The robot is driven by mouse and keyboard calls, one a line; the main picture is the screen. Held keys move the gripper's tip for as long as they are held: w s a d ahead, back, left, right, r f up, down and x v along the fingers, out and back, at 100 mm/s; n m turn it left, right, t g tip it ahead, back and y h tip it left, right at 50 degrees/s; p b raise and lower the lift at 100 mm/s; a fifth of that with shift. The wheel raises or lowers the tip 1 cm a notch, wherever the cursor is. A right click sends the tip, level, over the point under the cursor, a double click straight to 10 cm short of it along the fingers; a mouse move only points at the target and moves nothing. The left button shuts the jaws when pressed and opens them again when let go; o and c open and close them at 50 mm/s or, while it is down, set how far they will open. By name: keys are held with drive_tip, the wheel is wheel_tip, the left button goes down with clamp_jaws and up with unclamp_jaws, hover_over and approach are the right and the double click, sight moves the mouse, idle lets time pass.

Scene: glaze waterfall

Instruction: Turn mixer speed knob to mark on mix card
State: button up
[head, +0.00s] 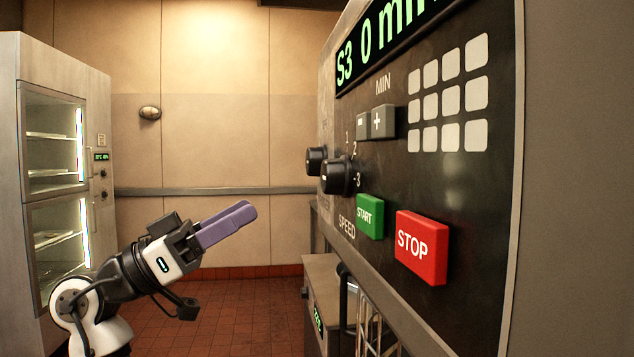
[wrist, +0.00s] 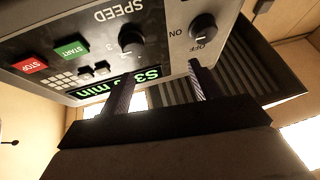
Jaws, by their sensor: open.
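The black speed knob (head: 338,177) sticks out of the mixer's dark control panel (head: 455,190), with the marks 1, 2 and 3 beside it. In the wrist view the panel is upside down, and the speed knob (wrist: 132,40) is near the SPEED label. The green display (head: 385,40) reads S3 and 0 min. I cannot clearly tell the knob's pointer direction. My gripper (head: 248,213) has purple fingers and is left of and below the knob, apart from it. In the wrist view its fingers (wrist: 162,70) are spread and empty. No mix card is visible.
A second black knob (head: 315,160), marked ON and OFF in the wrist view (wrist: 203,27), is close to the speed knob. The green START button (head: 369,216) and red STOP button (head: 421,247) are below. A glass-doored cabinet (head: 65,170) stands at left. The floor between is clear.

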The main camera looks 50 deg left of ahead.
sight(323, 176)
drive_tip(key=w+d+r+m+h+p, duration=0.1)
drive_tip(key=w+d, duration=0.1)
drive_tip(key=w+d+r+g+h+p, duration=0.1)
drive_tip(key=w+d+r, duration=0.1)
drive_tip(key=w+d, duration=0.1)
drive_tip(key=w+d+r+m+g+h+p, duration=0.1)
drive_tip(key=w+d+r+p, duration=0.1)
drive_tip(key=w+d, duration=0.1)
drive_tip(key=shift+r+m, duration=0.1)
drive_tip(key=shift+m, duration=0.2)
idle(0.3)
drive_tip(key=c, duration=0.9)
